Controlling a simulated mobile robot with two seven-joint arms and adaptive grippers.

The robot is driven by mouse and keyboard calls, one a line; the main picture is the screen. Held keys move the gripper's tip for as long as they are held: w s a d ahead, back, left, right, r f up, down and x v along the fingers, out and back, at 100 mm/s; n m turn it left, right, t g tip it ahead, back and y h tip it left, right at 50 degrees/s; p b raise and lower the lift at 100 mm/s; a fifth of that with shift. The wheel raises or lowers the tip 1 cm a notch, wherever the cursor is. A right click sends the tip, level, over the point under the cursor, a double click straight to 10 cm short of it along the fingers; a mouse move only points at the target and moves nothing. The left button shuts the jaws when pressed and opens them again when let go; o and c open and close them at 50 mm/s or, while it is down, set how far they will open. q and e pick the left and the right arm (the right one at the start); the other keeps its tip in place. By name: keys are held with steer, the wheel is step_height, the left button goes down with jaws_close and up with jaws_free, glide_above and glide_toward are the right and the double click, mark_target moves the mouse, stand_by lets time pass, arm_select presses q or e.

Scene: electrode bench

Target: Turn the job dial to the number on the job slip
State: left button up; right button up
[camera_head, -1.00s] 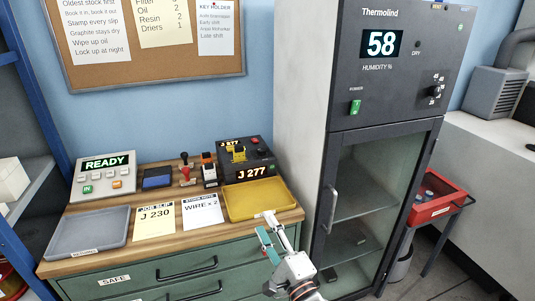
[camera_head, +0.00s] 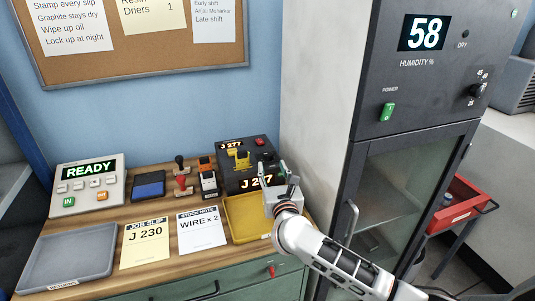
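The job slip (camera_head: 145,243) lies on the wooden bench top and reads J 230. The black job unit (camera_head: 232,176) stands at the back right of the bench, with a yellow part (camera_head: 243,160) on its face and a red button (camera_head: 260,142). Its upper display reads J 277; its lower display (camera_head: 247,184) is partly covered by my gripper. I cannot make out a separate dial. My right gripper (camera_head: 273,173) is in front of the unit's right side, above the yellow tray, with its fingers apart and nothing seen between them. My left gripper is not in view.
The yellow tray (camera_head: 236,229) lies below my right gripper. A stock note (camera_head: 201,230), a grey tray (camera_head: 68,257), stamps (camera_head: 182,184), a blue pad (camera_head: 148,186) and a READY panel (camera_head: 90,186) share the bench. A tall grey cabinet (camera_head: 330,110) stands close on the right.

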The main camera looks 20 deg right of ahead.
mark_target(269, 157)
steer(key=shift+w+d+r, duration=0.1)
steer(key=shift+w+d, duration=0.1)
steer(key=shift+w, duration=1.45)
steer(key=shift+w+d, duration=0.15)
steer(key=shift+w, duration=1.45)
jaws_close()
